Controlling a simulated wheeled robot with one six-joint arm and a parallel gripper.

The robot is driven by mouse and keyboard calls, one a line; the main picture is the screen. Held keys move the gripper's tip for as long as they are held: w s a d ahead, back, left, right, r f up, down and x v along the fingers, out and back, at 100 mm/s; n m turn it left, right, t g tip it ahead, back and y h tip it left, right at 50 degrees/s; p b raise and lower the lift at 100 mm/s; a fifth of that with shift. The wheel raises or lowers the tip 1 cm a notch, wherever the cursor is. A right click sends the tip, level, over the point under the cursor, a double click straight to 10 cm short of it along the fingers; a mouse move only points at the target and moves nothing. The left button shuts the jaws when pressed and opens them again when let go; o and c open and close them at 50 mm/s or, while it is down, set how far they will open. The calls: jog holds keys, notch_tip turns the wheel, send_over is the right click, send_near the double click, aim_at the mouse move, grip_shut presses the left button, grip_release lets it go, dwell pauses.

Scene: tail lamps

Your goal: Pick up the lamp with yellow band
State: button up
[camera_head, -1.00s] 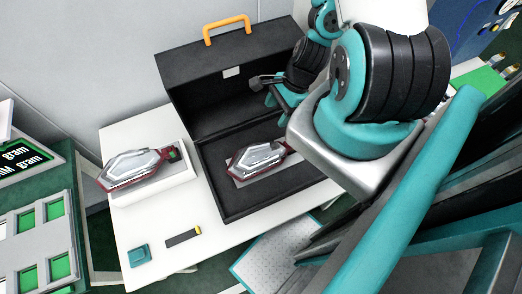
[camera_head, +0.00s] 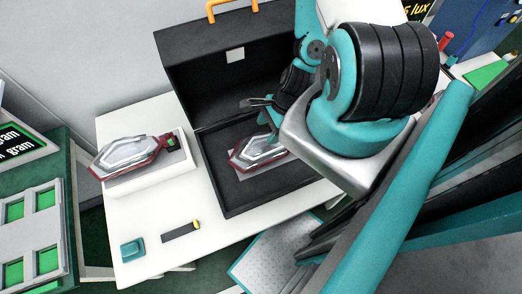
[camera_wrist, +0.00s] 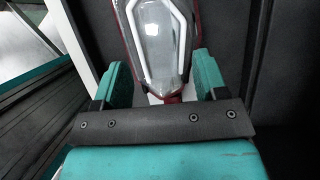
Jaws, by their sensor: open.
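Two red-rimmed tail lamps with clear lenses show in the head view. One lamp (camera_head: 128,154) lies on a white block at the left, with a green patch at its right end. The other lamp (camera_head: 256,152) lies in the open black case. No yellow band can be made out on either. My gripper (camera_wrist: 163,70) is open above the lamp in the case. In the wrist view its teal fingers stand on either side of that lamp's narrow end (camera_wrist: 160,45), with nothing held. In the head view my arm hides part of the case and this lamp's right end.
The black case (camera_head: 237,208) has a raised lid behind my gripper and walls around the lamp. The white table (camera_head: 140,225) holds a teal block (camera_head: 132,249) and a dark, yellow-tipped piece (camera_head: 180,233) in front.

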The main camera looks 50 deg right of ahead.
aim_at(263, 139)
jog(key=b+x, duration=0.1)
jog(key=x, duration=0.1)
jog(key=b+x, duration=0.2)
jog(key=shift+s+d+f, duration=0.1)
jog(key=shift+d+f, duration=0.1)
jog(key=shift+f, duration=0.05)
jog(key=shift+a+f, duration=0.1)
jog(key=shift+a, duration=0.05)
grip_shut()
jog(key=shift+r, duration=0.25)
jog(key=shift+r, duration=0.4)
notch_tip(263, 139, up, 9)
jog(key=p, duration=0.6)
jog(key=shift+p, duration=0.35)
